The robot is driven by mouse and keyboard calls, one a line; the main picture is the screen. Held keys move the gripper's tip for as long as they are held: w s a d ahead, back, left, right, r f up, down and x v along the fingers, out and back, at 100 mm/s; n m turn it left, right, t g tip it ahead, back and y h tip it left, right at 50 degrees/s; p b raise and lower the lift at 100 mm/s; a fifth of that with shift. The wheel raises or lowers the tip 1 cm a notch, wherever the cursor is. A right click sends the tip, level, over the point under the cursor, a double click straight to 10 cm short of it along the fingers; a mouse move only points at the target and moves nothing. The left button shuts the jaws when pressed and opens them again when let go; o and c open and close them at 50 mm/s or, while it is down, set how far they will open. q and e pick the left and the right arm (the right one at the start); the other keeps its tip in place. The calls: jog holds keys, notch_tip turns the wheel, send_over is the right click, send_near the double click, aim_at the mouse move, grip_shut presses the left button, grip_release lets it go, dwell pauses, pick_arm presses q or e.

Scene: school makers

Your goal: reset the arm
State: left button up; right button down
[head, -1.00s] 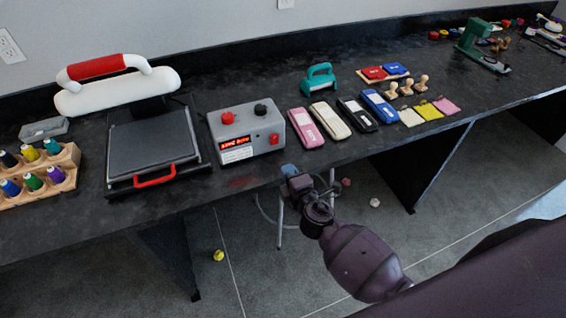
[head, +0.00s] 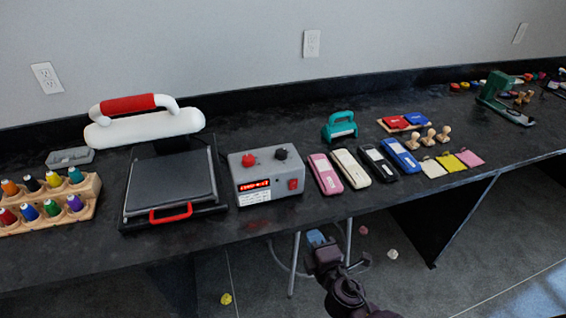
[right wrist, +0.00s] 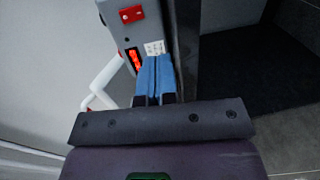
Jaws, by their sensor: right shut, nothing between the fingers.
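My right gripper (head: 316,238) is at the lower middle of the head view, in front of the dark counter's front edge and below the grey control box. In the right wrist view its two blue fingers (right wrist: 155,80) lie side by side, shut with nothing between them. The control box shows beyond the fingertips there. My left gripper is not in view.
The dark counter (head: 275,215) holds a heat press (head: 172,182), the grey control box (head: 266,176), several staplers (head: 352,166), a teal punch (head: 340,127) and a spool rack (head: 85,208). A stool (head: 296,262) stands underneath. Small scraps lie on the floor.

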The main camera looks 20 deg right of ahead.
jog(key=s+d+f+m+g, duration=0.2)
jog(key=s+d+f+m, duration=0.1)
jog(key=s+m, duration=0.5)
jog(key=s+d+f+m+g, duration=0.3)
jog(key=s+d+f+m, duration=0.1)
jog(key=s+m, duration=0.5)
jog(key=shift+s+d+f+h, duration=0.15)
jog(key=shift+s+d+h, duration=0.25)
jog(key=shift+s+d, duration=0.35)
jog(key=shift+w, duration=0.1)
jog(key=c, duration=1.8)
grip_release()
